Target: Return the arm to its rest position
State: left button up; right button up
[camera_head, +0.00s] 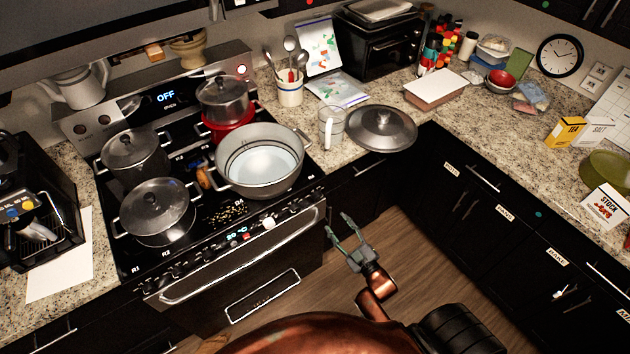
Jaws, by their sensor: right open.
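My right gripper (340,230) is in the camera_head view, in front of the stove's right front corner and over the wooden floor. Its two grey-green fingers are spread and nothing is between them. It is apart from the counter and the pots. The copper-coloured arm link behind it is mine. My left gripper is not in view. A large open stockpot (262,162) with a pale, watery inside sits on the front right of the stove. Its likely lid (381,129) lies on the counter to the right, beside a clear glass mug (331,127).
Lidded pots (157,211) stand on the other burners of the stove (210,255). Small crumbs lie near the front burner. A utensil crock (290,88) and a toaster oven (378,40) stand at the back. The wooden floor (405,250) before the cabinets is clear.

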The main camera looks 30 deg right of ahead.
jog(key=s+a+f+m+g, duration=0.1)
jog(key=s+f+g, duration=0.25)
jog(key=f, duration=0.65)
jog(key=s+f+m+g, duration=0.15)
jog(key=s+f, duration=0.35)
jog(key=f, duration=0.6)
jog(key=s+a+f+m+g, duration=0.1)
jog(key=s+f+g, duration=0.3)
jog(key=f, duration=0.6)
jog(key=s+f+g, duration=0.3)
jog(key=s+f, duration=0.3)
jog(key=s, duration=0.5)
jog(key=s+a+f+m+g, duration=0.1)
jog(key=s+f+g, duration=0.2)
jog(key=s+f, duration=0.3)
jog(key=s+a+f+m+g, duration=0.1)
jog(key=s+f, duration=0.5)
jog(key=s, duration=1.1)
jog(key=shift+a+f+g+h, duration=0.15)
jog(key=shift+f+g+h, duration=0.25)
jog(key=shift+g, duration=0.5)
